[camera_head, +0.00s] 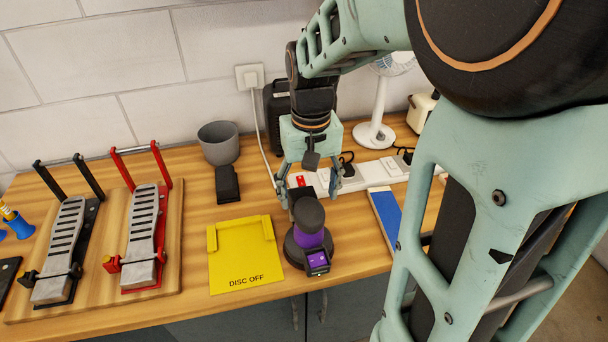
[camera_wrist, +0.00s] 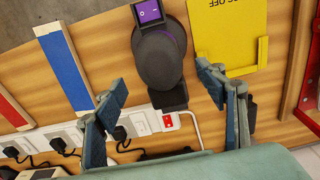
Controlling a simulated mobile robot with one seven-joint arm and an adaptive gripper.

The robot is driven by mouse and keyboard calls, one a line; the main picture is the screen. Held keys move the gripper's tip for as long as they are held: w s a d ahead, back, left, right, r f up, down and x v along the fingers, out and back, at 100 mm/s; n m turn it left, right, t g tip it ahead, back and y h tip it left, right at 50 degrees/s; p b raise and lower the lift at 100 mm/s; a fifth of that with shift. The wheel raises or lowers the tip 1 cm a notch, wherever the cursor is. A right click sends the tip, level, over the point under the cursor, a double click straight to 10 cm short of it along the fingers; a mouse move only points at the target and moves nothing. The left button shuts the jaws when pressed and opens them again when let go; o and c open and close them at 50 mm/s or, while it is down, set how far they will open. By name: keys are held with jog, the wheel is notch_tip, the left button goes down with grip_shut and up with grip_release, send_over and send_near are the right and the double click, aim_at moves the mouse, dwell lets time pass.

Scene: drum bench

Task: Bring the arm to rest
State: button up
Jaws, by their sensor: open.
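The sander (camera_head: 309,216) stands on the bench to the right of the yellow plate. It has a dark grey round head and base, a purple middle and a purple-faced box at the front. In the wrist view the sander (camera_wrist: 160,55) shows from above, its black rear end toward my gripper. The yellow plate (camera_head: 243,262) reads "DISC OFF", has raised edges and is empty. My gripper (camera_head: 309,188) is open and empty, just behind the sander. In the wrist view the fingers of my gripper (camera_wrist: 160,80) lie either side of the rear end, apart from it.
A white power strip (camera_head: 374,174) with plugs and a red switch runs behind the sander. A blue-topped strip (camera_head: 387,214) lies to the right. A grey cup (camera_head: 218,143) and small black block (camera_head: 227,184) stand behind the plate. Pedals (camera_head: 143,226) stand at left, a fan (camera_head: 377,125) behind.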

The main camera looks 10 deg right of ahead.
jog(key=shift+r, duration=0.95)
jog(key=w+a+r+m+t+y+b, duration=0.25)
jog(key=w+a+r+m+t, duration=0.2)
jog(key=w+a+r, duration=0.4)
jog(key=w+a+r+m+t+y+b, duration=0.1)
jog(key=w+a+r+m+t+y, duration=0.35)
jog(key=w, duration=0.75)
jog(key=s+d+f+n+g+h+p, duration=0.1)
jog(key=s+d+n+h, duration=0.1)
jog(key=s, duration=0.8)
jog(key=s+d+f+n+g+h+p, duration=0.1)
jog(key=s+d+n, duration=0.3)
jog(key=s, duration=0.7)
jog(key=s+d+f+n+g+h+p, duration=0.1)
jog(key=s+d+f+n+h+p, duration=0.1)
jog(key=s+d, duration=0.5)
jog(key=s+n+h, duration=0.1)
jog(key=s+h, duration=0.1)
jog(key=s, duration=0.1)
jog(key=shift+s+f+g, duration=0.25)
jog(key=shift+s+g, duration=0.05)
jog(key=shift+s, duration=0.1)
jog(key=shift+c, duration=0.2)
